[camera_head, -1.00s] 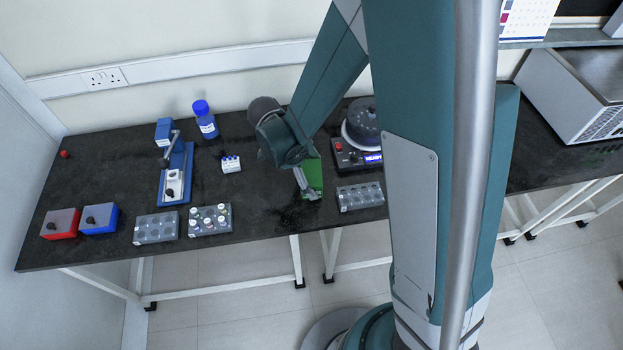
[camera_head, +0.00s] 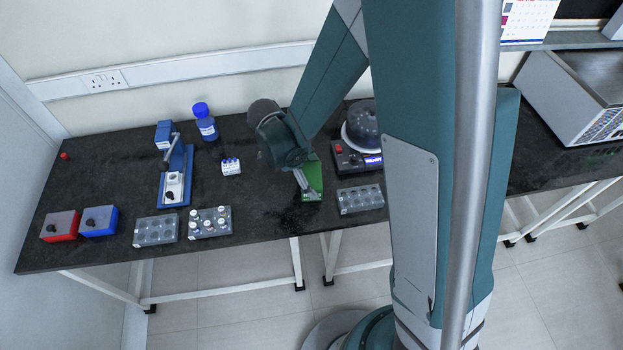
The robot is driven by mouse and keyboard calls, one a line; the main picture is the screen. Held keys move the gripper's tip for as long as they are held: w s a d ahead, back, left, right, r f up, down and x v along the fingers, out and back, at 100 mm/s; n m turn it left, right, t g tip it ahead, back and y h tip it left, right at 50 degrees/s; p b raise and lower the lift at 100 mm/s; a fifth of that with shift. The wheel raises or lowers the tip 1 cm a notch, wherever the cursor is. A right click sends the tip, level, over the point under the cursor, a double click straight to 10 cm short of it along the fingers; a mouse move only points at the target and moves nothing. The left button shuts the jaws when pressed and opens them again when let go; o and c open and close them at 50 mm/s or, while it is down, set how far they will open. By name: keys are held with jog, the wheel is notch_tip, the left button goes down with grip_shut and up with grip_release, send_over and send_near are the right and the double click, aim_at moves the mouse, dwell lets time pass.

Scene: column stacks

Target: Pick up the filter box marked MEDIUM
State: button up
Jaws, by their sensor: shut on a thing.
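My gripper (camera_head: 304,188) is on the green box (camera_head: 315,176) near the middle of the bench, with its fingers pointing down. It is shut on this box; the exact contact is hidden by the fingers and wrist. The green box appears to be at bench level, and I cannot tell if it is lifted. No MEDIUM marking is readable on any box.
A blue press device (camera_head: 176,178), a blue-capped bottle (camera_head: 206,125) and a small white-and-blue item (camera_head: 231,167) are left of my gripper. Clear racks (camera_head: 155,231) (camera_head: 210,223) (camera_head: 360,199) line the front. A device with a dark dome (camera_head: 362,124) stands right.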

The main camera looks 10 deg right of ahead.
aim_at(311, 175)
jog(key=shift+r, duration=0.1)
jog(key=shift+r+p, duration=0.85)
jog(key=shift+r, duration=3.95)
